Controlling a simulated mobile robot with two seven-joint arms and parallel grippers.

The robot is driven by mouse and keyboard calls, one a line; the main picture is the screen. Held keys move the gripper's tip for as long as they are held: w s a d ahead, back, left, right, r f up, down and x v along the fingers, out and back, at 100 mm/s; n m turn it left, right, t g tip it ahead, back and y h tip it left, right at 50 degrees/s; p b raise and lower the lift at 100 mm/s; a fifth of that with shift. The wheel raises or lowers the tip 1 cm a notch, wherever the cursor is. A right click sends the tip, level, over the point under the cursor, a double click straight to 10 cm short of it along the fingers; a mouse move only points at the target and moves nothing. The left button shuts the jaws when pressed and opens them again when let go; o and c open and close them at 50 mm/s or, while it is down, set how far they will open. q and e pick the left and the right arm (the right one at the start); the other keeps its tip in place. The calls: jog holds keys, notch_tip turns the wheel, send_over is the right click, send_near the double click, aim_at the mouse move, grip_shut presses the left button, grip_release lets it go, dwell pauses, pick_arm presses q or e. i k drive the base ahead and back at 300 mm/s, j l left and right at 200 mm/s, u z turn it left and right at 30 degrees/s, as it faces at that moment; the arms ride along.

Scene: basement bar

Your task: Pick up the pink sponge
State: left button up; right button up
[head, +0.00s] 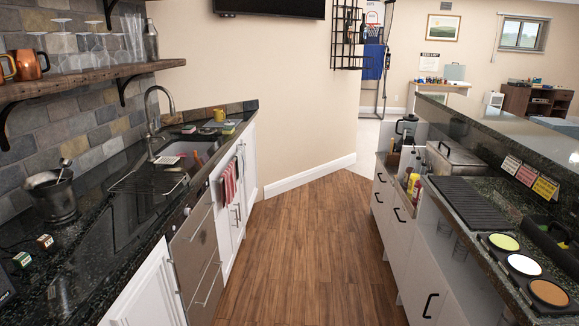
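I cannot clearly make out a pink sponge. Small flat sponge-like blocks lie on the dark counter around the far end of the sink (190,148): one behind it (188,129) and one to its right (228,129). They are too small for me to be sure of their colours. A small reddish thing (197,157) shows in the sink, and I cannot tell what it is. Neither of my grippers is in view.
A yellow mug (219,115) stands near the counter's far corner. A faucet (156,108) rises behind the sink. Red-striped towels (229,181) hang on the cabinet front. The wooden floor (300,250) between the two counters is clear. The right counter holds a black drying mat (468,203).

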aim_at(188, 128)
jog(key=i+u, duration=0.15)
jog(key=i, duration=0.35)
jog(key=i+l+u, duration=0.15)
jog(key=i, duration=0.35)
jog(key=i+l+u, duration=0.15)
jog(key=i, duration=0.4)
jog(key=i+l+u, duration=0.25)
jog(key=i, duration=0.15)
jog(key=i+l+u, duration=0.3)
jog(key=i+j, duration=0.05)
jog(key=i, duration=0.1)
